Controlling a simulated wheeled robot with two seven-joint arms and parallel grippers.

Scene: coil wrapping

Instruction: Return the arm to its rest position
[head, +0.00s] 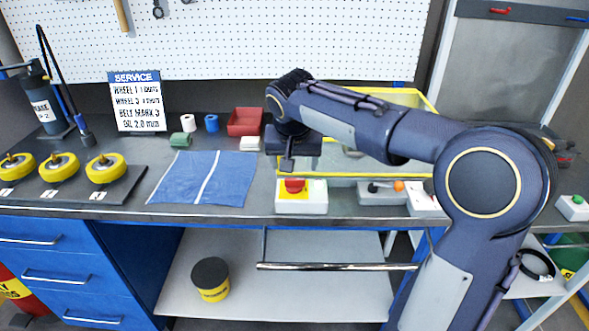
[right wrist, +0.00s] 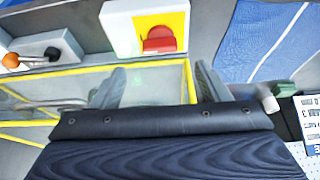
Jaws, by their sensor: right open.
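My right arm comes in from the right of the head view and reaches over the bench. The red button box (right wrist: 148,28) lies just beyond the fingers there. My left gripper is not in view.
A yellow-framed enclosure (head: 415,95) stands behind my arm, partly hidden by it. A lever box (head: 372,195) sits right of the button box. A blue cloth (head: 203,178), a red bin (head: 245,121) and yellow wheels (head: 106,169) lie to the left. A service sign (head: 138,102) stands behind.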

